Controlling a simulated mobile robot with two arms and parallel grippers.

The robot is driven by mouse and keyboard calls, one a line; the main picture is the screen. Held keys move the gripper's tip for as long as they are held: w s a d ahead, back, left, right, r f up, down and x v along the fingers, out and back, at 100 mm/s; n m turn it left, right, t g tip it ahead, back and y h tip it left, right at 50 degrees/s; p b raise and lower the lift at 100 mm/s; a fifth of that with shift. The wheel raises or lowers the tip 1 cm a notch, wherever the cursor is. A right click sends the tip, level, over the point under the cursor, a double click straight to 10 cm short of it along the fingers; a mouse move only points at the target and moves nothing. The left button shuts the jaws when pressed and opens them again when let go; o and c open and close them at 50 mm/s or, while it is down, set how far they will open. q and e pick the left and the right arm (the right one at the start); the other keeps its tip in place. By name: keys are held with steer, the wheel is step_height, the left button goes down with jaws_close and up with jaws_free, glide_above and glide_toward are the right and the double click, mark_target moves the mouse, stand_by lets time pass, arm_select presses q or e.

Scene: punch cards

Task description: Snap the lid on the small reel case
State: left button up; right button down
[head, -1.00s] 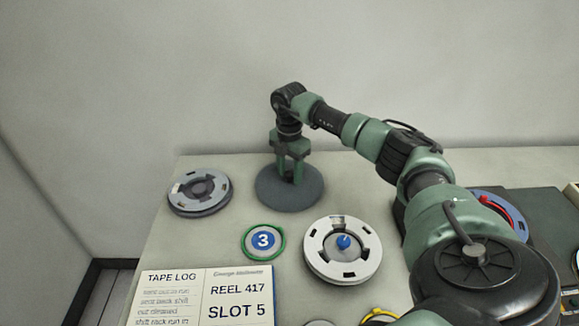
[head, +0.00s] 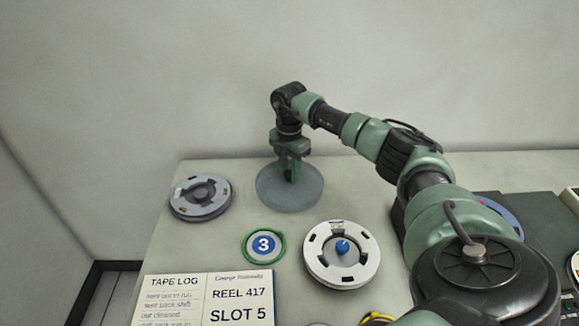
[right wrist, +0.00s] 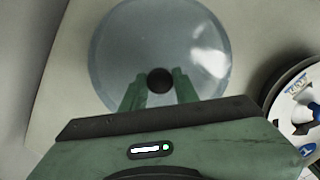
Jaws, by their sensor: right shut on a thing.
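A round, see-through bluish lid (head: 307,196) is at the back of the table, left of centre. My right gripper (head: 291,176) points straight down over its middle. In the right wrist view its fingers are shut on the dark round knob (right wrist: 160,81) at the centre of the lid (right wrist: 155,35). I cannot tell whether the lid rests on the table or hangs just above it. A white slotted round reel (head: 317,271) with a blue knob (head: 342,246) stands front right of the lid. A grey slotted reel (head: 203,209) lies to its left. My left gripper is out of view.
A green-rimmed disc marked 3 (head: 264,244) lies between the lid and an open tape log (head: 208,297) at the front. A yellow-edged thing (head: 378,317) is cut off at the front. My right arm hides much of the right side. Bare table surrounds the lid.

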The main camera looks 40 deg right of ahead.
mark_target(289, 172)
steer(key=shift+r+p, duration=2)
steer(key=shift+r, duration=0.5)
